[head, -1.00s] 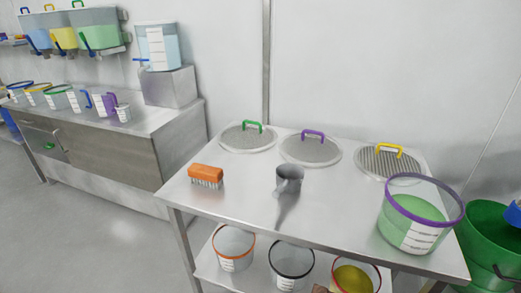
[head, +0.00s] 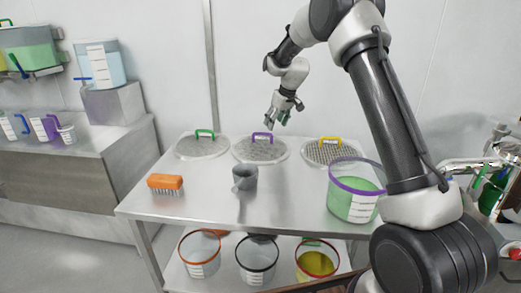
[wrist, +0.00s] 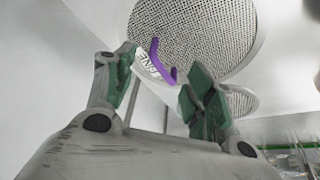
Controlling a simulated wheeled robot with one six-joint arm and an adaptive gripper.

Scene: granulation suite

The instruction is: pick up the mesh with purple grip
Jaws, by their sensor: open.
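The round mesh with the purple grip (head: 260,151) lies flat on the steel table, between the green-gripped mesh (head: 202,147) and the yellow-gripped mesh (head: 328,153). Its purple grip (head: 262,136) stands up on its upper side. My gripper (head: 285,110) is open and empty in the air above the purple grip, slightly to its right in the head view. In the wrist view the purple grip (wrist: 160,62) shows beyond and between the two open fingers (wrist: 160,92), beside a white label reading "FINE". Part of the mesh is cut off by the picture's top edge there.
On the steel table (head: 200,208) stand an orange brush (head: 165,182), a grey jug (head: 245,178) and a purple-rimmed bucket (head: 352,205) of green material. Several buckets sit on the lower shelf. The wall is close behind the meshes. The table's front middle is clear.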

